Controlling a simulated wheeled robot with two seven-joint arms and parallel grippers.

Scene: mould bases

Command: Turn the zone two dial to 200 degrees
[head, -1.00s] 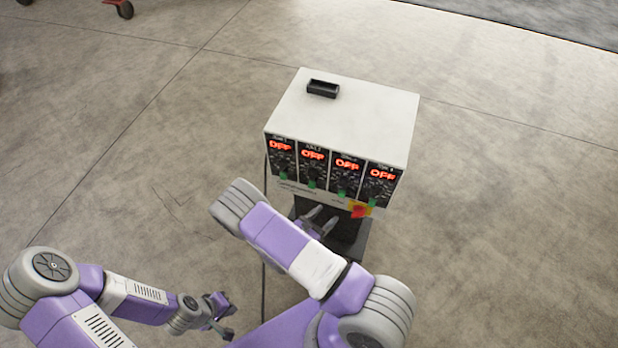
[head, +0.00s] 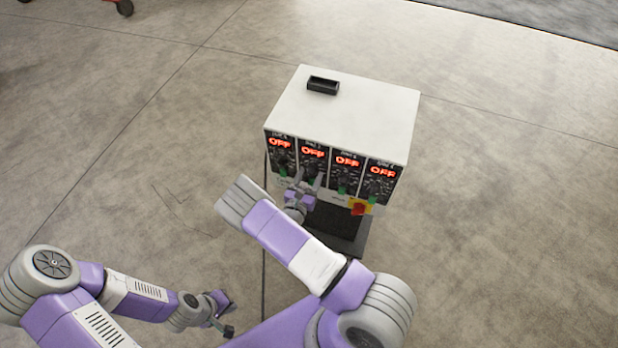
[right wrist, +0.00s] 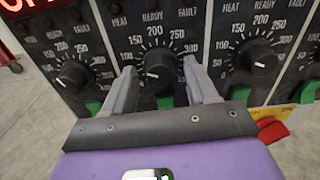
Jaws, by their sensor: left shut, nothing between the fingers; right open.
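The control box (head: 345,110) has a row of zone panels, each with a red OFF display. The zone two dial (right wrist: 158,60), a black knob with a white scale, is on the second panel from the left. My right gripper (right wrist: 158,72) is open, one finger to each side of this dial; I cannot tell whether either finger touches it. In the head view the right gripper (head: 308,182) is in front of the second panel and partly covers its dial. The zone two display (head: 313,152) reads OFF. My left gripper (head: 226,318) is shut and empty, low at the left, away from the box.
Neighbouring dials sit close on the left (right wrist: 73,73) and right (right wrist: 258,55). Green switches (right wrist: 240,93) are below the dials. A red knob on a yellow plate (head: 359,207) is at the lower right. A black tray (head: 323,86) lies on top.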

